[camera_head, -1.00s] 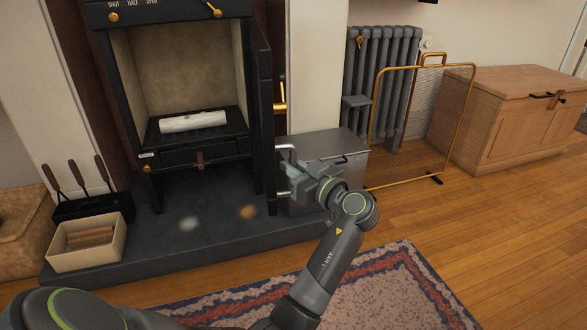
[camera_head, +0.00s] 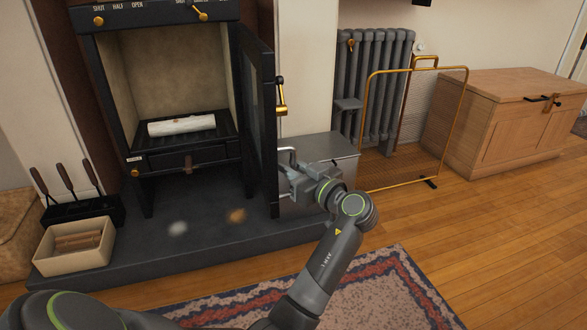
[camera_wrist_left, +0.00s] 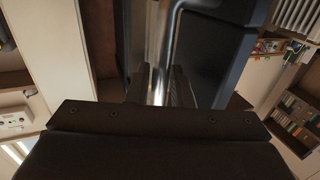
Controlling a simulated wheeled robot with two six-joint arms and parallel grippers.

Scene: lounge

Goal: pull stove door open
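The black stove (camera_head: 150,18) stands at the left in the head view with its firebox open. Its door (camera_head: 268,130) is swung out on the right side, its inner face partly visible. A brass latch handle (camera_head: 281,98) sticks out from the door. A silver bar handle (camera_head: 285,153) is lower on the door. My left gripper (camera_head: 288,184) is at this bar. In the left wrist view the bar (camera_wrist_left: 164,40) runs down between the close-set fingers (camera_wrist_left: 163,86), which look closed around it; the contact is partly hidden. My right gripper is out of view.
A white log (camera_head: 182,125) lies inside the stove. A grey metal box (camera_head: 330,150) stands close behind my gripper. A brass-framed screen (camera_head: 415,130) and a wooden chest (camera_head: 510,120) are to the right. A kindling box (camera_head: 75,260) sits on the hearth. A rug lies in front.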

